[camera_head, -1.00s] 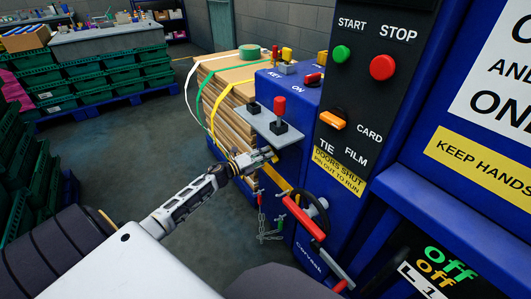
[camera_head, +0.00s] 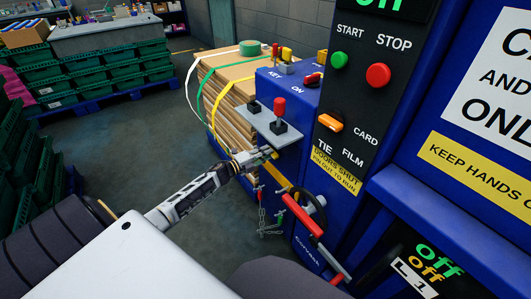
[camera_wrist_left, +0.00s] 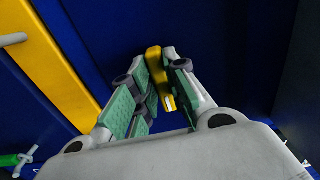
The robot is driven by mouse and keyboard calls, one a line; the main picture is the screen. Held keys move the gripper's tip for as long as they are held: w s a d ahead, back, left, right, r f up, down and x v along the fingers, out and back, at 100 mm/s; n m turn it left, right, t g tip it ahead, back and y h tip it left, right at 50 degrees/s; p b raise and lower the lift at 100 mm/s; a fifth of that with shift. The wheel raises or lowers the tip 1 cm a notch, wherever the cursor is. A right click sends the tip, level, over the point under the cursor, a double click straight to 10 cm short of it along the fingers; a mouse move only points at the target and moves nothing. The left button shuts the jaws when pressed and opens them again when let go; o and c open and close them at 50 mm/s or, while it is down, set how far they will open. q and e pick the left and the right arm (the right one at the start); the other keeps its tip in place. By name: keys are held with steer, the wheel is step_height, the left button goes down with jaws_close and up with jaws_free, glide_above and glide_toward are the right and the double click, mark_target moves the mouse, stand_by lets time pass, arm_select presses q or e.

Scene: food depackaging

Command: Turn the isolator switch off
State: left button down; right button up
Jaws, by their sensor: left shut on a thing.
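My left gripper (camera_head: 262,157) is at the front of the blue machine, just below the small grey lever shelf. The left wrist view shows its fingers (camera_wrist_left: 158,92) shut on a narrow yellow handle (camera_wrist_left: 154,62) in front of a blue panel. The handle's far end is partly hidden by the fingers. A red rotary switch (camera_head: 313,79) sits on top of the blue box near the words KEY and ON, clear of the gripper. I cannot tell from a label which part is the isolator switch. My right gripper is not in view.
The grey shelf (camera_head: 262,128) with a red-topped lever (camera_head: 279,108) stands just above the gripper. Stacked cardboard (camera_head: 232,105) is behind. Open floor (camera_head: 130,150) lies left.

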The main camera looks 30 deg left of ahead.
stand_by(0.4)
arm_select(q)
steer(key=c, duration=1.4)
jaws_free()
steer(key=shift+s+a, duration=0.1)
steer(key=shift+s, duration=0.1)
steer(key=shift+v, duration=5.8)
